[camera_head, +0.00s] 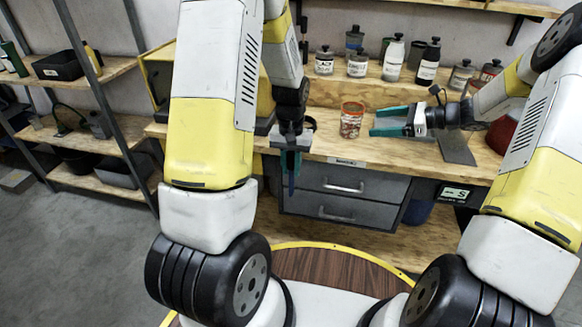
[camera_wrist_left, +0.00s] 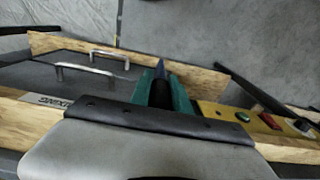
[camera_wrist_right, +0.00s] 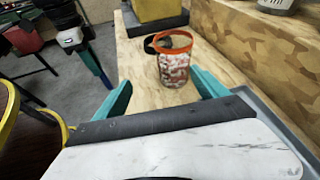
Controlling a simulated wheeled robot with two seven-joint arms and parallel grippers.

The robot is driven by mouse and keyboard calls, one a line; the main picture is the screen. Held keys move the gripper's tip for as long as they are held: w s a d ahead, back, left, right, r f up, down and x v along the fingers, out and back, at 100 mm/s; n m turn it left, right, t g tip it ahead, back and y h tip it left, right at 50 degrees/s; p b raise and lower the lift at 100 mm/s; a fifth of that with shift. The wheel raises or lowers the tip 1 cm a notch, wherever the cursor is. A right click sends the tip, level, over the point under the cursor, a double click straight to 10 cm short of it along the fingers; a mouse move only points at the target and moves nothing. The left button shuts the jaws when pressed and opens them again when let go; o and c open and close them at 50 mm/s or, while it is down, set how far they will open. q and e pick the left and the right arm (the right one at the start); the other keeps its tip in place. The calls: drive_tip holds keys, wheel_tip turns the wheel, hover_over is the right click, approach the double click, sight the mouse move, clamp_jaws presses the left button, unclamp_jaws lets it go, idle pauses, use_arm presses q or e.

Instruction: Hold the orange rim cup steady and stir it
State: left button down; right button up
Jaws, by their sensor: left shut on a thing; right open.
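The orange rim cup (camera_head: 351,120) is a clear cup with red and white contents, upright on the wooden bench. It also shows in the right wrist view (camera_wrist_right: 174,62), ahead of my right gripper (camera_wrist_right: 160,95). My right gripper (camera_head: 372,121) is open, its teal fingers just right of the cup and apart from it. My left gripper (camera_head: 290,165) points down in front of the bench edge, left of the cup. It is shut on a dark blue, thin tool (camera_wrist_left: 160,70), whose tip hangs below the fingers (camera_head: 291,185). Most of the tool is hidden.
Several labelled bottles (camera_head: 393,60) stand on the raised shelf behind the cup. A dark round ring or container (camera_head: 309,124) is left of the cup. Grey drawers (camera_head: 340,190) are under the bench. A grey flat plate (camera_head: 455,147) lies right of the cup.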

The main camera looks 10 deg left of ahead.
sight(354, 126)
drive_tip(key=w+f+m, duration=0.1)
drive_tip(key=w+f+t, duration=0.1)
drive_tip(key=shift+d+f+m+y, duration=0.3)
drive_tip(key=shift+d+f+m, duration=0.05)
drive_tip(key=shift+d+m, duration=0.05)
drive_tip(key=shift+w+a+f, duration=0.1)
drive_tip(key=shift+w+f, duration=0.05)
drive_tip(key=shift+w, duration=0.05)
drive_tip(key=x, duration=0.9)
drive_tip(key=shift+w+a, duration=0.1)
drive_tip(key=shift+a, duration=0.2)
